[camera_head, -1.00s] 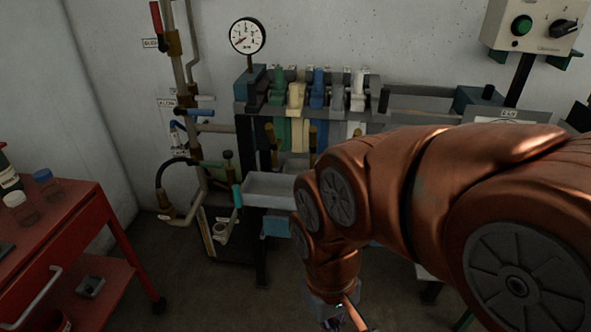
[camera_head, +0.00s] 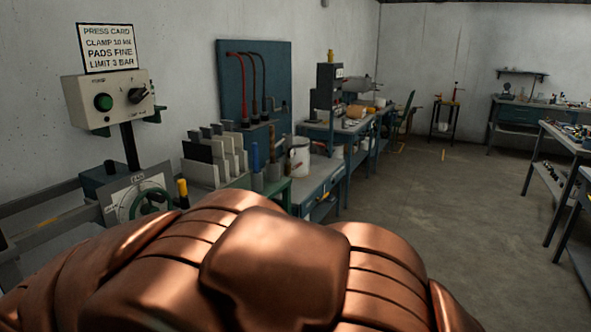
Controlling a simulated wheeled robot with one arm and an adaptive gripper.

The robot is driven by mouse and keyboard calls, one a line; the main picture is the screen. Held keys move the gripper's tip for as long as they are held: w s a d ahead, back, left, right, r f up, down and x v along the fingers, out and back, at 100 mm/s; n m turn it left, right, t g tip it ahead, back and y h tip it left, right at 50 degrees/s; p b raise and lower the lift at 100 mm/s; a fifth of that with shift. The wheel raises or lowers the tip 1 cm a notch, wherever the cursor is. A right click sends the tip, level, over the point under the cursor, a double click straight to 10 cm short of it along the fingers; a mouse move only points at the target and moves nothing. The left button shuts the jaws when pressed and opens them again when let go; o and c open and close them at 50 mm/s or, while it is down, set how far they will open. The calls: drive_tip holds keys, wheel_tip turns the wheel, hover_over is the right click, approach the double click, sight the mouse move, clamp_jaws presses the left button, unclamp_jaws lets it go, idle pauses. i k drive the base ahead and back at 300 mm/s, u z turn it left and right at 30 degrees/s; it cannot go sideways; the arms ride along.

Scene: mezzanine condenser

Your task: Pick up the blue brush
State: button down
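I cannot make out a blue brush in this view. A narrow blue upright piece (camera_head: 254,157) stands at the right end of a row of grey and white slabs, but I cannot tell what it is. My copper-coloured arm fills the lower part of the picture and hides what lies behind it. My gripper is not in view.
A workbench (camera_head: 322,181) with a white bucket (camera_head: 299,157) follows the wall. More benches (camera_head: 565,139) stand at right. The floor (camera_head: 440,205) between is open.

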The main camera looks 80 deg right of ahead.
sight(255, 154)
drive_tip(key=z, duration=1.2)
drive_tip(key=k, duration=0.55)
drive_tip(key=z, duration=0.9)
drive_tip(key=i, duration=1.5)
drive_tip(key=u, duration=0.1)
